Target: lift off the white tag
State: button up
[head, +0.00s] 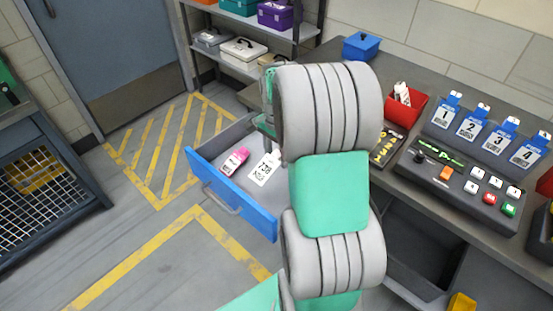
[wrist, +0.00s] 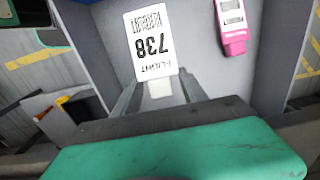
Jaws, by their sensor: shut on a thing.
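My gripper is shut on the near end of the tag, between the two grey fingers. In the head view my arm hides the gripper. Whether the tag touches the drawer floor is unclear.
A pink object (head: 234,160) lies in the drawer left of the tag, and shows right of it in the wrist view (wrist: 233,24). The drawer walls are close around. A counter with a button panel (head: 470,180), red bin (head: 404,110) and blue box (head: 361,46) stands right.

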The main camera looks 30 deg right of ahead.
jog(key=shift+r+p, duration=2.55)
jog(key=shift+r, duration=0.65)
